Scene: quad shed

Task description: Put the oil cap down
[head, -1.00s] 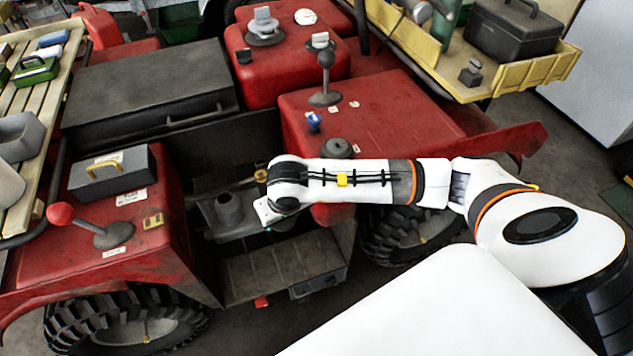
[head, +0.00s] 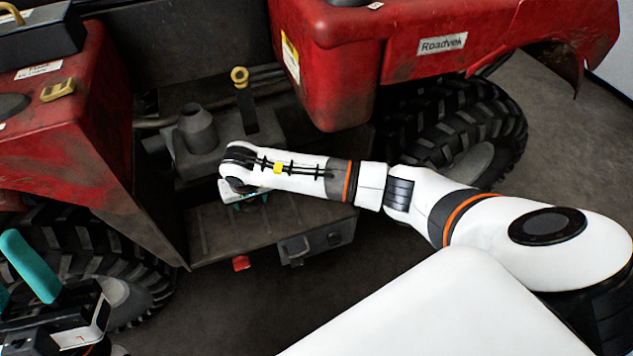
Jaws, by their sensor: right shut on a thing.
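My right gripper (head: 247,203) points down over the flat grey footwell step (head: 225,240) of the red quad. Only a little of its teal fingers shows under the white wrist. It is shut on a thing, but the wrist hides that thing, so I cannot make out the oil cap. A grey engine block with a dark upright neck (head: 198,128) stands behind and left of the gripper. My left gripper (head: 22,278) is at the lower left edge, partly cut off, with its teal fingers apart and nothing seen between them.
A dipstick with a yellow ring (head: 240,77) stands behind the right gripper. Red fenders (head: 75,140) and large tyres (head: 455,135) flank the footwell. Dark floor lies in front.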

